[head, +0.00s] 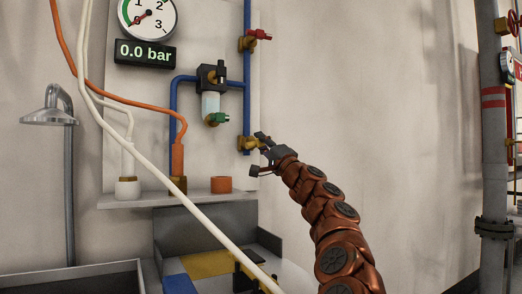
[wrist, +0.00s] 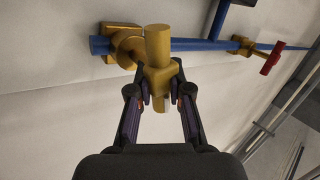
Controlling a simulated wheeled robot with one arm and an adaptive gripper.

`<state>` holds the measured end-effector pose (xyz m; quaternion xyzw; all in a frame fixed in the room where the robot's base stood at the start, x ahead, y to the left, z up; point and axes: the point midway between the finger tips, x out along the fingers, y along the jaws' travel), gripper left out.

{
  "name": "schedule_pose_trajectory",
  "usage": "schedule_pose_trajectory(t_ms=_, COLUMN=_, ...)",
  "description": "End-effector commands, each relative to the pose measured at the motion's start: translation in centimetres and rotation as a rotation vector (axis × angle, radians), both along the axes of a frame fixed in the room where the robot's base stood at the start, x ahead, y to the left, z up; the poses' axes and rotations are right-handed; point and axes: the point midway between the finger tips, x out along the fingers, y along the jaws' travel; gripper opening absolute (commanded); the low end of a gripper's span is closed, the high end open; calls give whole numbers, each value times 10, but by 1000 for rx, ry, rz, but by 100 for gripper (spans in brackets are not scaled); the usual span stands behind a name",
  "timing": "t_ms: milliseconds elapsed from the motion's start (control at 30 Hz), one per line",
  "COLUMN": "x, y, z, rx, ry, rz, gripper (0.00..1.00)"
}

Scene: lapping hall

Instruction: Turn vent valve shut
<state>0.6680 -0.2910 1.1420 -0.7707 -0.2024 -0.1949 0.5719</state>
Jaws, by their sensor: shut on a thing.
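A brass valve (head: 248,143) sits at the lower end of the upright blue pipe on the wall panel. I take it as the vent valve; I can read no label. My gripper (head: 262,153) is at its right side. In the wrist view, the brass valve (wrist: 159,48) has a round cylinder on a blocky part. My gripper (wrist: 159,95) is shut on that blocky part, one finger on each side. The fingers and the gripper partly hide the valve, and its handle setting cannot be told.
A red-handled valve (head: 258,35) is higher on the pipe. A filter unit with a green-handled valve (head: 217,119) is at left. A gauge (head: 147,18) and display (head: 145,52) reading 0.0 bar are above. A white hose (head: 165,190) crosses in front.

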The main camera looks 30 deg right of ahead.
Motion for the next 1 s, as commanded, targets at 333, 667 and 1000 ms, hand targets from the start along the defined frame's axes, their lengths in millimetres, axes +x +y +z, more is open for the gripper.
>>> schedule_pose_trajectory(t_ms=333, x=0, y=0, z=-4, rx=207, ry=-17, rz=2, gripper=0)
schedule_pose_trajectory(t_ms=667, x=0, y=-2, z=-4, rx=277, ry=-22, rz=-3, gripper=0)
schedule_pose_trajectory(t_ms=1000, x=0, y=-2, z=-4, rx=281, ry=-23, rz=-2, gripper=0)
